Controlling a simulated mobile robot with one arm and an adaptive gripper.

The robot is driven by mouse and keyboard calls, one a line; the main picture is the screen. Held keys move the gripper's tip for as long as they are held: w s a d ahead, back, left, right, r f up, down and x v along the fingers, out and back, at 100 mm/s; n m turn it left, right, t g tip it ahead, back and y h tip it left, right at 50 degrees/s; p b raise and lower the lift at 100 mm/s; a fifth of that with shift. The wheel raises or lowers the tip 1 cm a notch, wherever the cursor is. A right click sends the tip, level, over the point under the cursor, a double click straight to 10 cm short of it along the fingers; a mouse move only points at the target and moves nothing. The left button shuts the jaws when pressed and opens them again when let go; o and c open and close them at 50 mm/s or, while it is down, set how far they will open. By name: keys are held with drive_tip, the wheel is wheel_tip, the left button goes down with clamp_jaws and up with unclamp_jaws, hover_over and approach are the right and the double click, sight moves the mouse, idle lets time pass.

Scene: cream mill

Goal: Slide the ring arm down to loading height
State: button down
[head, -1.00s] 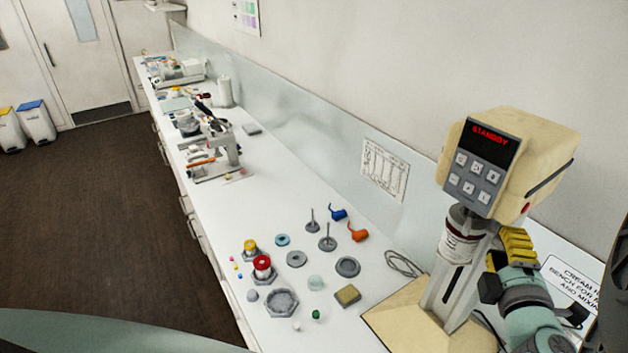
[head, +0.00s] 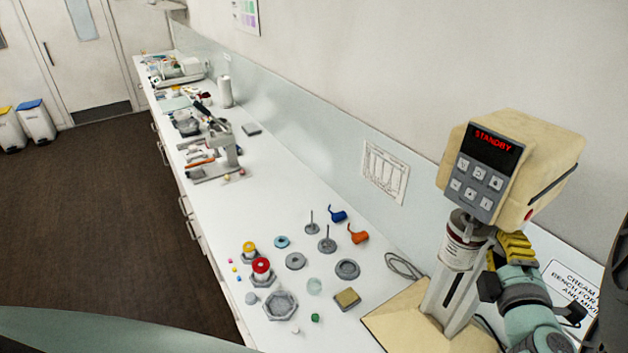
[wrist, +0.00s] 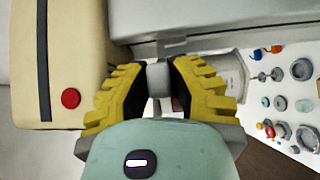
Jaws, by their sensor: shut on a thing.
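The cream mill (head: 520,165) stands at the right of the bench in the head view, with a cream head, a red "STANDBY" display and a grey slotted column (head: 456,285). My gripper (head: 510,252) is at the column's right side, below the head. In the wrist view my gripper (wrist: 158,80) has its yellow ribbed fingers on either side of a small grey block, which I take to be part of the ring arm (wrist: 158,78). The fingers are shut on it. The rest of the ring arm is hidden behind the column and my gripper.
Weights, rings, hooks and a red-topped spool (head: 261,268) lie on the white bench (head: 310,240) left of the mill. A cable (head: 402,265) lies behind its cream base (head: 400,318). A sign (head: 575,285) stands behind my gripper.

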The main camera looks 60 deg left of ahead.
drive_tip(key=shift+f, duration=0.1)
wheel_tip(320, 180, down, 2)
drive_tip(key=b, duration=0.3)
drive_tip(key=shift+f, duration=0.25)
drive_tip(key=c, duration=1.1)
unclamp_jaws()
drive_tip(key=shift+r, duration=0.1)
drive_tip(key=shift+c, duration=0.2)
